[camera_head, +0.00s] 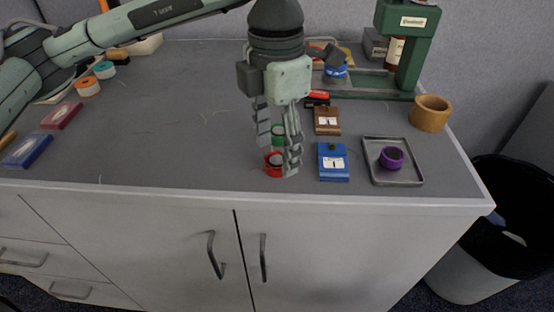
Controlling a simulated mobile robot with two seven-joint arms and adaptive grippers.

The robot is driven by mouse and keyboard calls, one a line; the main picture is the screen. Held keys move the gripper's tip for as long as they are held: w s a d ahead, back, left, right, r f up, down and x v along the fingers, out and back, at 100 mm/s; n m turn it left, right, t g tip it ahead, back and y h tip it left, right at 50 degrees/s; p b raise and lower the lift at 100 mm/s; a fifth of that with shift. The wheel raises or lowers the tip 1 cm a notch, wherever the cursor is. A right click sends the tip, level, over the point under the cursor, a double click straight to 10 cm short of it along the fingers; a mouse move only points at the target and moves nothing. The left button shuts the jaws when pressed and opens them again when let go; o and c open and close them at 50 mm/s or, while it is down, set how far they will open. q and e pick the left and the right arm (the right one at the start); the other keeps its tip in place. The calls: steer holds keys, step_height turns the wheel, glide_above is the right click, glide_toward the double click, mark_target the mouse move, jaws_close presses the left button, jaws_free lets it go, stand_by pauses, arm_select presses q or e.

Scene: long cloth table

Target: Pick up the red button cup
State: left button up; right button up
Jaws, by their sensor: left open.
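The red button cup (272,168) stands on the grey table near its front edge. It is a small red ring-like cup, and its right side is partly hidden by a finger. My left gripper (278,160) hangs down over it from above with its fingers apart. One finger is to the upper left of the cup and the other is at its right side. I cannot tell whether the right finger touches the cup. A green cup (278,138) shows between the fingers, just behind the red one. My right gripper is not in view.
Right of the gripper lie a blue packet (333,174) and a brown packet (327,128). A metal tray (410,176) holds a purple cup (391,157). A green press (408,60) and a tan ring (430,113) stand farther back. The table left of the gripper is mostly clear.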

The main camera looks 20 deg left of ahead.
arm_select(q)
steer(key=shift+f, duration=1.1)
steer(key=c, duration=1.1)
steer(key=shift+c, duration=0.2)
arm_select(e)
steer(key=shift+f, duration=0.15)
arm_select(q)
steer(key=shift+r, duration=0.1)
steer(key=shift+r, duration=0.55)
steer(key=r, duration=0.1)
steer(key=s+r, duration=0.1)
steer(key=r, duration=0.1)
steer(key=shift+a+r+b, duration=0.2)
steer(key=shift+r+b, duration=0.1)
steer(key=shift+b, duration=0.1)
steer(key=s+a+r, duration=0.2)
steer(key=s+r, duration=0.4)
steer(key=s, duration=0.4)
steer(key=shift+s+a+b, duration=0.25)
steer(key=shift+a+b, duration=0.05)
steer(key=shift+a, duration=0.1)
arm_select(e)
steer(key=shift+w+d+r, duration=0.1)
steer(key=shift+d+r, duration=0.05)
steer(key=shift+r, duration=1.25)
